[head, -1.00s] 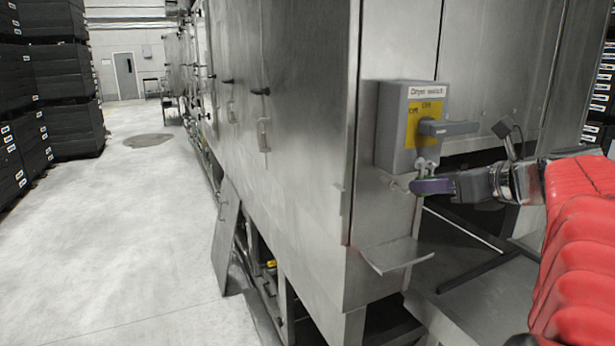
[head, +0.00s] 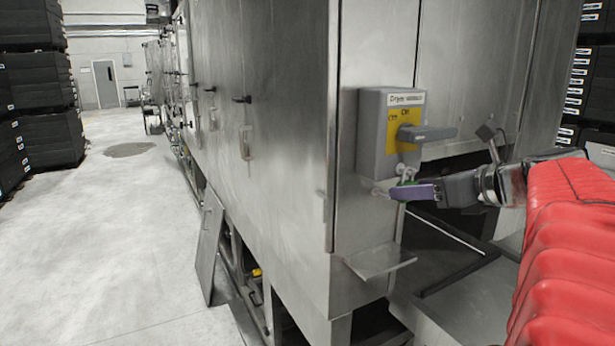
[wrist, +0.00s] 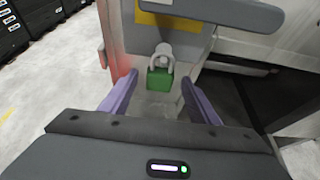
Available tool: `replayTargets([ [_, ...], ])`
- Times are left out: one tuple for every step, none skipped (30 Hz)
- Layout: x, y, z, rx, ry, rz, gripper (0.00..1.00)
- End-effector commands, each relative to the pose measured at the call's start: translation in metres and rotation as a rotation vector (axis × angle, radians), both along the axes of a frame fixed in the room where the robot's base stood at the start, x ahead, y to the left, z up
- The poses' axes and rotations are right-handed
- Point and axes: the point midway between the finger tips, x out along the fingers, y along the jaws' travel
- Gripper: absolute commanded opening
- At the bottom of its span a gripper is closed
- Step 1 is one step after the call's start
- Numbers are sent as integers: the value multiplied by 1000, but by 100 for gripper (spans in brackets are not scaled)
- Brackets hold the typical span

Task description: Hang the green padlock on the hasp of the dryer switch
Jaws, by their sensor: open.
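The green padlock (wrist: 159,80) hangs below the hasp (wrist: 165,54) in the wrist view, its grey shackle up at the hasp. I cannot tell whether the shackle is closed. In the head view the hasp (head: 405,172) is under the grey dryer switch (head: 372,135), which has a yellow plate and a grey handle (head: 428,133). My gripper (wrist: 160,92) is open, its purple fingers on either side of the padlock with gaps between. In the head view my gripper (head: 394,190) is just below the switch, and its near finger hides most of the padlock.
A small metal shelf (head: 380,260) juts from the steel cabinet (head: 285,140) below the switch. The switch handle sticks out above my gripper. A loose panel (head: 208,248) leans on the machine at left. The floor (head: 110,230) to the left is clear.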

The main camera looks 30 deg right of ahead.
Motion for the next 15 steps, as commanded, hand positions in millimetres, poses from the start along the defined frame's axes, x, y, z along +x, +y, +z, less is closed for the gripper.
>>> replayTargets([
  [-5,0,3,-2,-1,-1,56],
  [-9,-1,4,-2,-1,-3,56],
  [-13,-1,6,-2,-1,-3,56],
  [-17,-1,7,-2,-1,-2,56],
  [-21,-1,9,-2,-1,-4,56],
  [-26,-2,11,-2,-1,-4,56],
  [-29,-2,12,-1,-1,-3,56],
  [-33,-2,14,-2,-1,-4,56],
  [-38,-2,16,-2,-1,-3,56],
  [-41,-2,17,-2,-1,-3,56],
  [-45,-2,19,-2,-1,-3,56],
  [-50,-2,21,-2,0,-2,56],
  [-53,-2,22,-2,-1,-3,56],
  [-57,-2,23,-2,0,-4,56],
  [-61,-2,25,-1,0,-3,56],
])
